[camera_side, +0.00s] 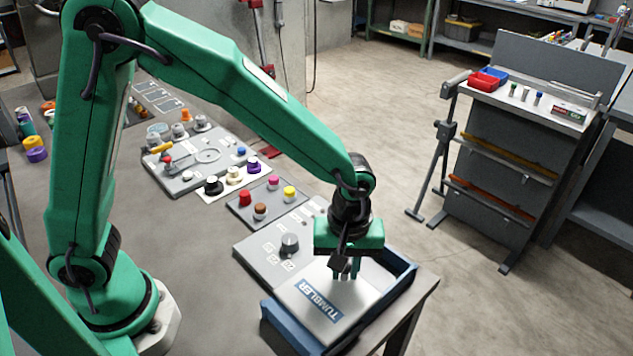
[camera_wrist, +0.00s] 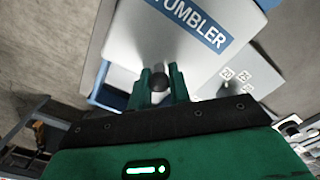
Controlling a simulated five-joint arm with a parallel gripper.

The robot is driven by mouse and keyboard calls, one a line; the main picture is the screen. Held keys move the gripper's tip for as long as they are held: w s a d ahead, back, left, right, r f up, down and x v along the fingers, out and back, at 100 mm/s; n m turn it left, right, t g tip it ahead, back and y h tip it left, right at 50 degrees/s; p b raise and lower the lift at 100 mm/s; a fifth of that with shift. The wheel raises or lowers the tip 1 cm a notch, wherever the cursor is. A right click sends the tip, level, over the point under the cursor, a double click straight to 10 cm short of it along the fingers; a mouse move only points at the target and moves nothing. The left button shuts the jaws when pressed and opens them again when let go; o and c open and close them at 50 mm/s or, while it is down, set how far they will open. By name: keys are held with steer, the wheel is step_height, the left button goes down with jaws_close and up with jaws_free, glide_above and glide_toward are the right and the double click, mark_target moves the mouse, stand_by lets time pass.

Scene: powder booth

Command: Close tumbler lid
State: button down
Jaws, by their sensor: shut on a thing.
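The tumbler lid (camera_side: 365,300) is a pale silver panel with a blue TUMBLER label, lying over a blue box (camera_side: 404,278) at the table's front corner. In the wrist view the lid (camera_wrist: 165,45) fills the upper middle. My gripper (camera_side: 345,270) points down over the lid's far part. In the wrist view my gripper (camera_wrist: 160,76) has its green fingers on either side of a small dark round knob (camera_wrist: 158,81) and is shut on it. The fingers partly hide the knob. I cannot tell whether the lid lies fully flush with the box.
A grey panel with a dial (camera_side: 290,243) adjoins the box. Farther back lie trays of coloured knobs (camera_side: 262,203) and a grey fixture board (camera_side: 200,160). The table edge is close on the right. A grey cart (camera_side: 520,150) stands beyond open floor.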

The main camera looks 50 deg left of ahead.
steer(key=w, duration=1.1)
steer(key=shift+w, duration=0.25)
steer(key=c, duration=1.3)
jaws_free()
steer(key=shift+s, duration=0.1)
steer(key=shift+r, duration=0.1)
step_height(320, 180, up, 8)
steer(key=shift+a, duration=0.1)
